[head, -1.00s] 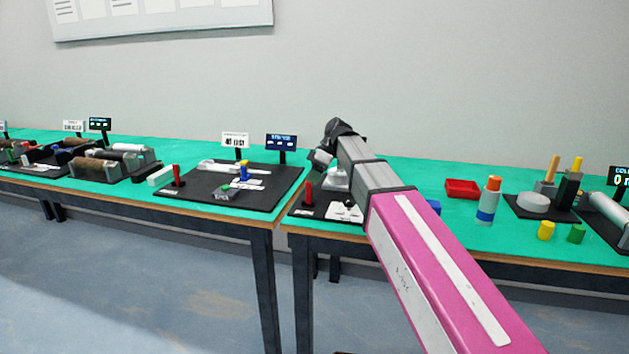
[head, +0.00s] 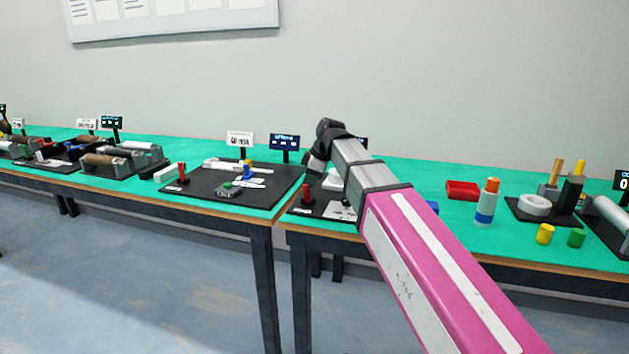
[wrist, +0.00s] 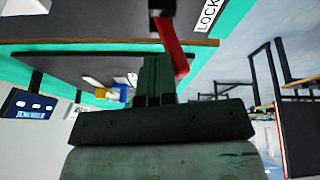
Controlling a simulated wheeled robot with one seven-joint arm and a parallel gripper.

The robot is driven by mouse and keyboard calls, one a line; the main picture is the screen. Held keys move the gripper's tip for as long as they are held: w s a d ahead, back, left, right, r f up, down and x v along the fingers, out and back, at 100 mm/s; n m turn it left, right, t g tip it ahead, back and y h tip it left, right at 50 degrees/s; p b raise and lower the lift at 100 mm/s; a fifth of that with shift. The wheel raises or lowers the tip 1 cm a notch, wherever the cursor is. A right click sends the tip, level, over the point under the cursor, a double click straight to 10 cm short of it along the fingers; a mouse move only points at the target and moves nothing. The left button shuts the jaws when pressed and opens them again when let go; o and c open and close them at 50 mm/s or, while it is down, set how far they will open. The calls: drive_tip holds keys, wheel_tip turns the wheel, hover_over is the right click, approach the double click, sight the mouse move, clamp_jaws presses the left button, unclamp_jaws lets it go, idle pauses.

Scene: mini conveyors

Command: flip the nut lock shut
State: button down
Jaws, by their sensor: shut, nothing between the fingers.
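A red lever (wrist: 172,48) beside a white label reading LOCK (wrist: 208,14) shows close up in the wrist view. My gripper (wrist: 157,62) is shut and empty, its dark fingertips right beside the lever; I cannot tell whether they touch it. In the head view a red lever (head: 305,194) stands upright at the front left of the dark board (head: 297,209) on the right table, just below the end of my arm. My arm covers much of that board, and the fingertips cannot be made out there.
The left board (head: 205,186) holds another red lever (head: 183,172), a blue and yellow part (head: 248,172) and a grey block. A display (head: 285,142) stands behind it.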

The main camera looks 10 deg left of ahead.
drive_tip(key=shift+s, duration=0.65)
drive_tip(key=shift+s+a+f+t, duration=0.1)
drive_tip(key=shift+s+f+t, duration=0.15)
drive_tip(key=shift+s+t, duration=0.7)
drive_tip(key=shift+w+n+t, duration=0.25)
drive_tip(key=shift+w+n, duration=0.05)
drive_tip(key=shift+w, duration=0.2)
drive_tip(key=shift+w+f, duration=0.3)
drive_tip(key=shift+w, duration=0.3)
